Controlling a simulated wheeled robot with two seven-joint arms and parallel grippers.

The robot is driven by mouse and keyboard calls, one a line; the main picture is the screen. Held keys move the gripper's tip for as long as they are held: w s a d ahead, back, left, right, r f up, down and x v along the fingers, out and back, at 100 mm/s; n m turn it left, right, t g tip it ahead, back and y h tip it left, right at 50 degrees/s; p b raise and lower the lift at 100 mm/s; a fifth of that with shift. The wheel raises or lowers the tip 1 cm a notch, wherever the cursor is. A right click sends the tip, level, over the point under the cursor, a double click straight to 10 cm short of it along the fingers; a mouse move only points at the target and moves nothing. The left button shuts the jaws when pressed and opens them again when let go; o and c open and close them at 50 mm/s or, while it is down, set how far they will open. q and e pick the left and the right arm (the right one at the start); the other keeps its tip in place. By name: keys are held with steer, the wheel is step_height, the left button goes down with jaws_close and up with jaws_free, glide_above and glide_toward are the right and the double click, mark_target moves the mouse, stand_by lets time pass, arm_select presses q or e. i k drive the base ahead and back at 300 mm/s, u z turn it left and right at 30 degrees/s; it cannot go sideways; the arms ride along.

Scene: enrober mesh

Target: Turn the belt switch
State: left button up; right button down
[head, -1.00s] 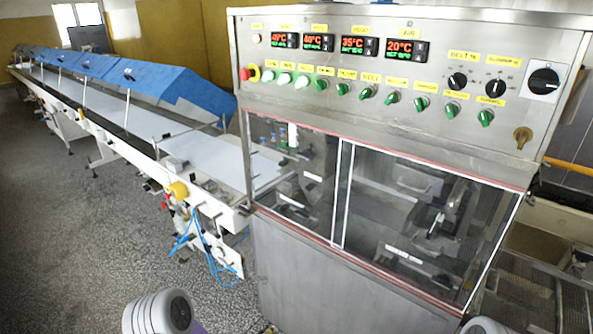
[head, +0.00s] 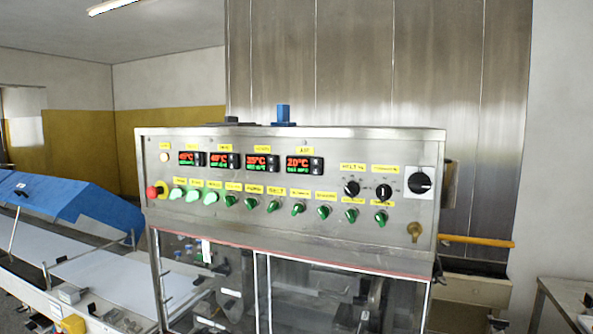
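The control panel (head: 300,235) of the enrober machine faces me across the middle of the head view. The belt switch (head: 272,206) is a small green knob in the lower row, under a yellow label (head: 275,190) that appears to read BELT. It sits between similar green knobs. A black dial (head: 352,188) to the right has a label that seems to read BELT %. The exact turn of the belt switch is too small to tell. Neither of my grippers is in view, and nothing touches the panel.
A red emergency button (head: 152,192) and several pale green buttons are at the panel's left. A large black rotary switch (head: 419,183) and a brass key (head: 414,231) are at its right. Glass doors (head: 335,295) lie below. A conveyor with blue covers (head: 60,200) runs left.

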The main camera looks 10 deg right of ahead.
mark_target(273, 205)
steer(key=k, duration=0.5)
steer(key=u, duration=0.85)
steer(key=i, duration=0.75)
steer(key=z, duration=0.75)
